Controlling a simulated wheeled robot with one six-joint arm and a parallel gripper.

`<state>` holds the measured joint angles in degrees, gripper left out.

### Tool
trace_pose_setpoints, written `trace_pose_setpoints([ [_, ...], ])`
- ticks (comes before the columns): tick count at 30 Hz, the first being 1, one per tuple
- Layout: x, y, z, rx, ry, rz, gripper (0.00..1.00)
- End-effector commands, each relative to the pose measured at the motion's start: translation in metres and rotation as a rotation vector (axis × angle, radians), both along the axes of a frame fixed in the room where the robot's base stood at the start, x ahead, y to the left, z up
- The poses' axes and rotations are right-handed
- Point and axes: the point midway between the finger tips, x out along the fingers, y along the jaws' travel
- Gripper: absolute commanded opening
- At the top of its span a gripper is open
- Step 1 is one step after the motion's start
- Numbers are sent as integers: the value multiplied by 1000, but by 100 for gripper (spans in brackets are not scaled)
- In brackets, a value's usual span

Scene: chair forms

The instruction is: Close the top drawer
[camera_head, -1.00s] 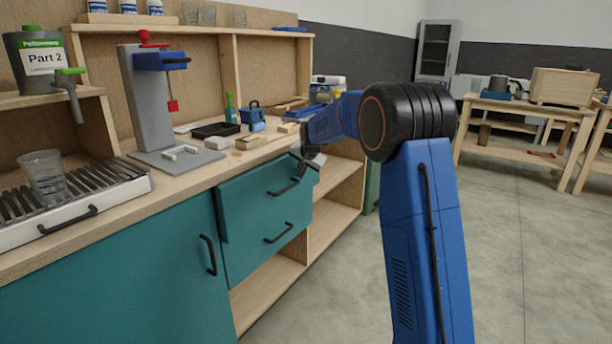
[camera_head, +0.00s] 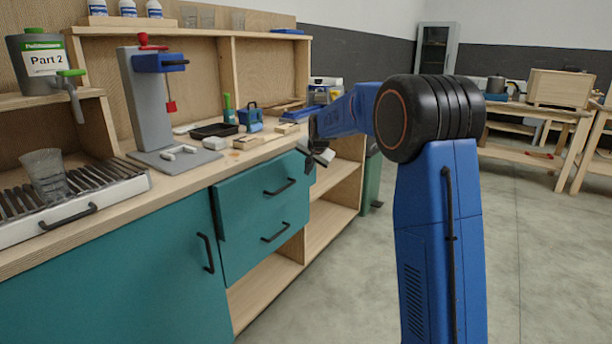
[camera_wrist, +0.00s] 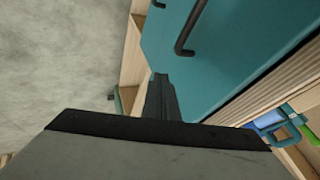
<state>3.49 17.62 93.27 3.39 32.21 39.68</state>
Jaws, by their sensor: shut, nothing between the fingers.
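The top drawer (camera_head: 247,196) has a teal front and a black bar handle (camera_head: 280,187). It sits under the wooden counter, and its front stands slightly proud of the cabinet at the left edge. My gripper (camera_head: 321,154) is shut and empty, just off the drawer's far right end near the counter edge. In the wrist view, my gripper's fingers (camera_wrist: 160,94) point along the teal drawer front (camera_wrist: 225,65), with a black handle (camera_wrist: 187,35) beyond them. I cannot tell whether the fingers touch the front.
A lower drawer (camera_head: 265,250) with its own handle is below, beside open shelves (camera_head: 333,220). The counter holds a grey press stand (camera_head: 143,105), a black tray (camera_head: 213,131) and a blue tool (camera_head: 250,117). A workbench (camera_head: 535,112) stands at the back right. The floor (camera_head: 545,245) is clear.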

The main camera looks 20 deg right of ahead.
Motion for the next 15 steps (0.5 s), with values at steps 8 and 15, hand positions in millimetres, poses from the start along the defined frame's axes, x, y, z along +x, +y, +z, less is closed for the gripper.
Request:
trace_pose_setpoints([
  [8,-25,0,34,1,-1,0,0],
  [15,-32,-2,38,-3,-16,-14,0],
])
